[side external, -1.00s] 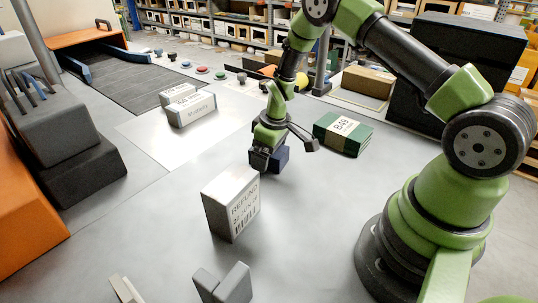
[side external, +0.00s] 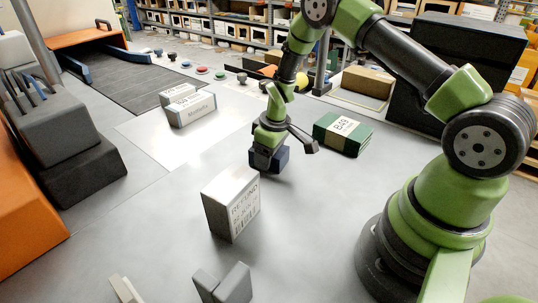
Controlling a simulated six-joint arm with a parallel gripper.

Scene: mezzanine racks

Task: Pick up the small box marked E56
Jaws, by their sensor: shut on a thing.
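My gripper (side external: 267,155) points down near the middle of the table and is shut on a small dark blue box (side external: 283,160). The jaws cover much of this box, and no marking shows on it from here. I cannot read E56 on any box in view. I cannot tell whether the blue box touches the table or is just above it.
A grey box marked REFUND (side external: 231,205) stands in front of my gripper. A green labelled box (side external: 342,134) lies to its right. Two pale boxes (side external: 191,110) stand on a light mat at the left back. Grey blocks (side external: 222,285) are at the front edge.

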